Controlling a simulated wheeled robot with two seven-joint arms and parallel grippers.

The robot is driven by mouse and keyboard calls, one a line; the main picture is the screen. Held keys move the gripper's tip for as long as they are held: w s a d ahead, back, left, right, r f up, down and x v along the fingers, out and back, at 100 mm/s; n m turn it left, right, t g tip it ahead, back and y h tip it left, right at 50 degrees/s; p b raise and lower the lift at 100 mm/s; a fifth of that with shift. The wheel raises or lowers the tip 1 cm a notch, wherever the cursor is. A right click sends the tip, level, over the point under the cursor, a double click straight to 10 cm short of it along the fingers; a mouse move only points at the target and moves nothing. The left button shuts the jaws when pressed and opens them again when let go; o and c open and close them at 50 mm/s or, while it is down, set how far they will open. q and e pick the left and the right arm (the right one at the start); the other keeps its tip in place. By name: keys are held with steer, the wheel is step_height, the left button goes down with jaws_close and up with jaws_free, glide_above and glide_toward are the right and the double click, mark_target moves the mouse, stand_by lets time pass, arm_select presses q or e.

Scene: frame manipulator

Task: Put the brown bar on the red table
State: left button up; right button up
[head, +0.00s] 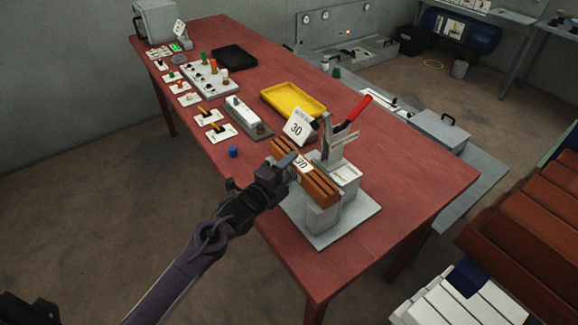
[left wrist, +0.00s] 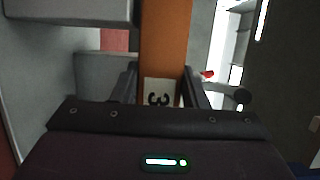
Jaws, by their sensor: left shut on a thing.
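The brown bar (head: 318,186) has a white label reading 30 and lies at the grey clamp fixture (head: 322,213), at the near right part of the red table (head: 400,212). My left gripper (head: 292,164) is shut on the bar near its label. In the left wrist view the bar (left wrist: 165,42) runs up between the two fingers (left wrist: 160,88), its label partly hidden by the gripper body. I cannot tell whether the bar still touches the fixture. My right gripper is not in view.
The fixture has a red-handled lever (head: 352,112) and a sign (head: 299,127) reading 30. A yellow tray (head: 293,98), a black tray (head: 234,57) and a blue cylinder (head: 233,152) are on the table. The table's right and near-right surface is bare.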

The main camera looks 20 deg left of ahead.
arm_select(q)
steer(key=shift+f, duration=0.1)
steer(key=shift+f, duration=0.2)
steer(key=o, duration=1.2)
steer(key=shift+c, duration=0.2)
